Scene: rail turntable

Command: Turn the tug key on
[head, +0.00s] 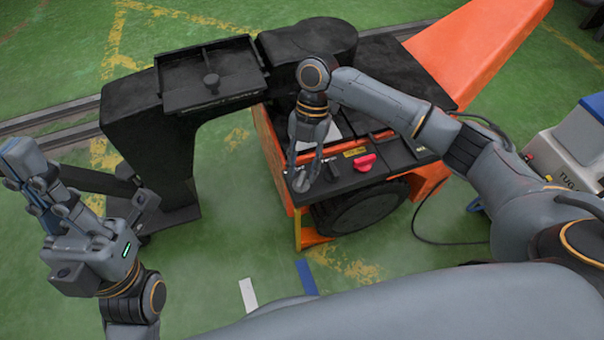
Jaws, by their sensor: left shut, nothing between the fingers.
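The orange and black tug (262,135) stands in the middle, with a dark control panel (345,178) on its near side. A red knob (365,162) sits on the panel next to a yellow label (355,152). My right gripper (304,182) points down over the panel's left part, left of the red knob. Its fingertips are low at the panel; I cannot tell whether they hold anything. I cannot make out the key, which may be hidden by these fingers. My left gripper (22,178) is shut and empty, left of the tug and away from it.
A black arm with a tray (210,75) rises at the tug's left. A white and blue box marked TUG (570,145) stands at the right, with a black cable on the floor. Rails (45,122) run behind.

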